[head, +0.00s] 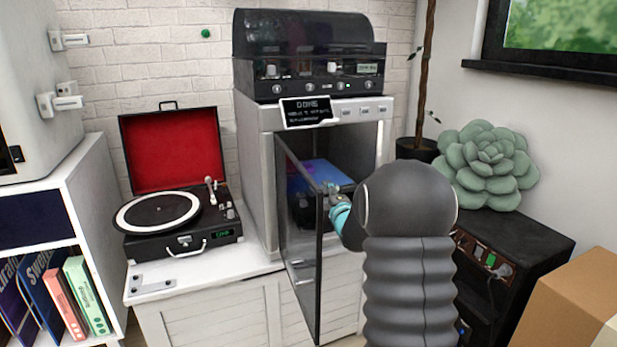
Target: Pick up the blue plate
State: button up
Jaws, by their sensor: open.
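The blue plate (328,172) lies flat inside the open-fronted grey cabinet machine, and its left part shows through the dark glass door. My gripper (330,190) is at the front opening, just in front of the plate's near edge in the picture. Its small jaws are open, and I see nothing held in them. I cannot tell whether they touch the plate. My dark arm hides the right side of the opening and perhaps part of the plate.
The glass door (306,240) stands swung open on the left, close beside my gripper. The machine (258,190) has a display reading "DONE". A record player (160,212) stands to the left. A black cabinet (530,232) and cardboard box (575,305) are at right.

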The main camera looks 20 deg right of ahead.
jog(key=shift+w+d, duration=0.1)
jog(key=shift+w, duration=1)
grip_shut()
jog(key=shift+r, duration=0.1)
